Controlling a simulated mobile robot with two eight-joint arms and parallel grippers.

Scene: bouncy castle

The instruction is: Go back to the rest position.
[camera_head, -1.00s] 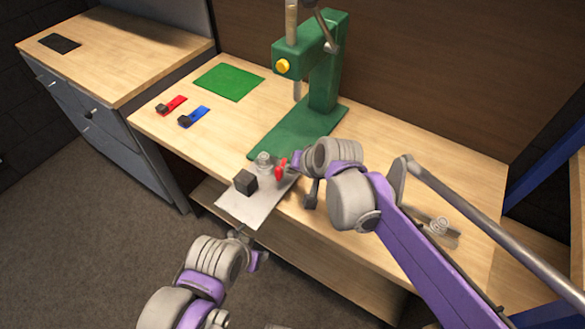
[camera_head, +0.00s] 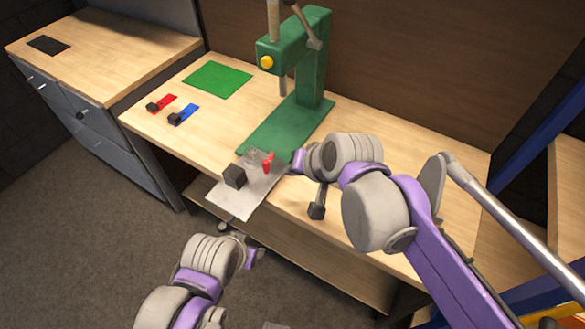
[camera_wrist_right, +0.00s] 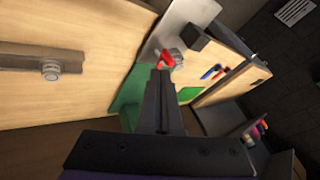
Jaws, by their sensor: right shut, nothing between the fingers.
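My right gripper (camera_head: 289,168) is just right of the grey sheet near the front of the workbench. Its dark fingers (camera_wrist_right: 162,78) are together and empty in the right wrist view. A small red piece (camera_head: 268,162) stands on the sheet just left of the gripper, apart from it as far as I can tell. In the wrist view, the red piece (camera_wrist_right: 167,58) shows close beyond the fingertips. My left gripper (camera_head: 255,257) is low in front of the bench; its fingers are too unclear to read.
A black block (camera_head: 235,176) stands on the grey sheet (camera_head: 240,205). Behind is a green press (camera_head: 312,75) with a yellow knob. A green mat (camera_head: 217,79) and red (camera_head: 163,103) and blue (camera_head: 184,114) pieces lie left. A grey cabinet (camera_head: 100,130) stands beside the bench.

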